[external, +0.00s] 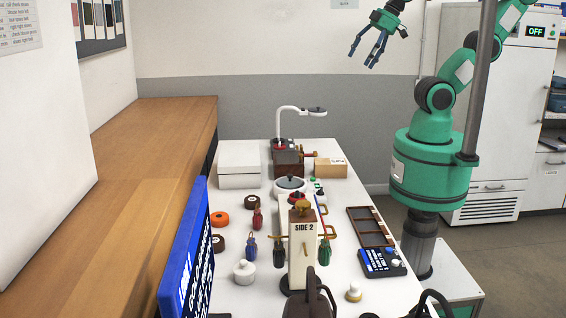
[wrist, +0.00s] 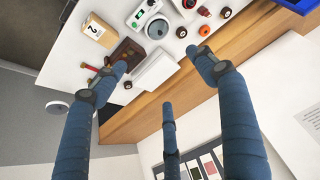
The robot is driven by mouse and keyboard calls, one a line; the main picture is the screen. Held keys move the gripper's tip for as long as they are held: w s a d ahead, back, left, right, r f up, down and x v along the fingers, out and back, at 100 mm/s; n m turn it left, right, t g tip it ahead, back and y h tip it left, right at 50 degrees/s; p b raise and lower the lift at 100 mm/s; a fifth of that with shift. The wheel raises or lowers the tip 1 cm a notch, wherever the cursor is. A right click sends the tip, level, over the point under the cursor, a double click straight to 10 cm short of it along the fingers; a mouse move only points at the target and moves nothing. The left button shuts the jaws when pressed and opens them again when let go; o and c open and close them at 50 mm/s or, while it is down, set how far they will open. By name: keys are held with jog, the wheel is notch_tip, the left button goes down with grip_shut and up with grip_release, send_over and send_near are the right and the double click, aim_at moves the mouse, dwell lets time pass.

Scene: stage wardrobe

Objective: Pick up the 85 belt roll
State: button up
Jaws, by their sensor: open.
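Several rolls lie on the left side of the white table: an orange roll (external: 219,218), a dark brown roll (external: 253,202) and another dark roll (external: 218,243). My gripper (external: 362,58) is open and empty, high above the far end of the table. Its blue fingers (wrist: 157,72) spread apart in the wrist view with nothing between them.
A white box (external: 240,165), a lamp (external: 300,112) and a small tan box (external: 330,168) stand at the far end. A SIDE 2 post (external: 303,250) rises mid-table among colored tagged items. A blue sign (external: 186,255) stands along the left edge. A wooden counter (external: 150,200) runs beside it.

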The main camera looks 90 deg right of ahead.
jog(key=w+d+r+m, duration=0.25)
jog(key=w+m, duration=0.25)
jog(key=w, duration=0.5)
jog(key=w+d+f+m+g+p, duration=0.1)
jog(key=w+d+f+m, duration=0.4)
jog(key=w+d, duration=0.5)
jog(key=w+d+f+m+g+p, duration=0.1)
jog(key=w+d+f+m, duration=0.2)
jog(key=w+d+m, duration=0.75)
jog(key=w+d+f+m+g, duration=0.1)
jog(key=w+d+f+m, duration=0.4)
jog(key=w+d+f, duration=0.8)
jog(key=d+f+m, duration=0.4)
jog(key=d+f, duration=0.1)
jog(key=f, duration=0.5)
jog(key=d+f+m+g, duration=0.1)
jog(key=d+f+m, duration=0.3)
jog(key=f, duration=0.6)
jog(key=shift+s+d+p, duration=0.15)
jog(key=shift+d+p, duration=0.25)
jog(key=shift+d, duration=0.85)
jog(key=shift+f, duration=0.15)
